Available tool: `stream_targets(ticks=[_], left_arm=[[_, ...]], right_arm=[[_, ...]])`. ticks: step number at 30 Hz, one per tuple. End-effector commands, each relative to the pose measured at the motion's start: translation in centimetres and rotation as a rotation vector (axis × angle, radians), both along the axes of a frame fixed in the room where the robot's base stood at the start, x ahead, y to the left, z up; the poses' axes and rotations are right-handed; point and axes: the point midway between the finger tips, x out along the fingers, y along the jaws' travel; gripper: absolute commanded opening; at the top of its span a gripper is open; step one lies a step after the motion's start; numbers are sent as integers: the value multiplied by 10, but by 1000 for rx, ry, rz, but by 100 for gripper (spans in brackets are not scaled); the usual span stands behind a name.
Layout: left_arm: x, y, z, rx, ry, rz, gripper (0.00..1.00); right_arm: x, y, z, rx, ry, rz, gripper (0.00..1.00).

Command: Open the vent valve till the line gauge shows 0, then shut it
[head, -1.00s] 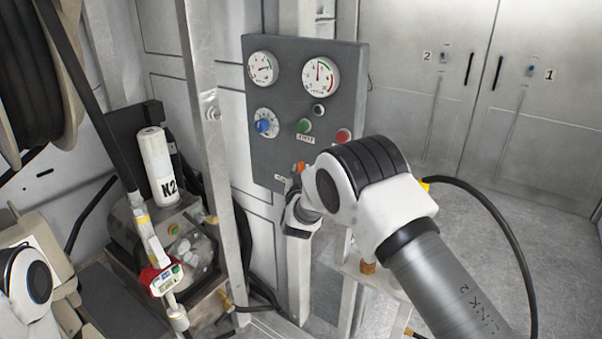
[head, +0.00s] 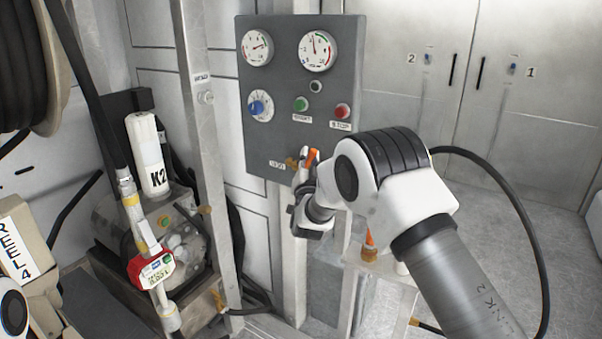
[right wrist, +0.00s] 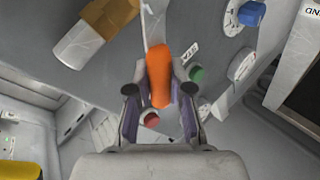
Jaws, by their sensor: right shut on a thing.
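The vent valve's orange handle (head: 310,158) stands at the lower edge of the grey panel, beside its brass body (head: 291,163). My right gripper (head: 304,172) is shut on this handle. In the right wrist view the orange handle (right wrist: 160,75) sits between the two fingers (right wrist: 160,90). Two round gauges are on the panel, a left one (head: 257,47) and a right one (head: 318,50). The left needle points right; the right needle points nearly straight up. Which one is the line gauge I cannot read. My left gripper is out of view.
The panel (head: 265,140) also carries a blue knob (head: 257,108), a green button (head: 301,104) and a red button (head: 342,111). A black hose (head: 515,210) curves at right, before the cabinet doors.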

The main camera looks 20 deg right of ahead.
Motion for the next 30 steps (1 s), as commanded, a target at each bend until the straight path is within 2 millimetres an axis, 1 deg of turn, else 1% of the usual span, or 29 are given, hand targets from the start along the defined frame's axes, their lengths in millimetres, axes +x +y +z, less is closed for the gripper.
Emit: stream_targets(ticks=[1, 15, 24, 30], left_arm=[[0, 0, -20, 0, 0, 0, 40], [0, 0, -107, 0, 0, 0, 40], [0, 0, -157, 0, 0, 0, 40], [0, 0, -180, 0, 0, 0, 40]], right_arm=[[-2, -1, -12, 25, -33, 0, 0], [-18, -14, -34, 301, -384, 0, 0], [-24, -18, -49, 472, -602, 0, 0], [-26, -20, -56, 562, -717, 0, 0]])
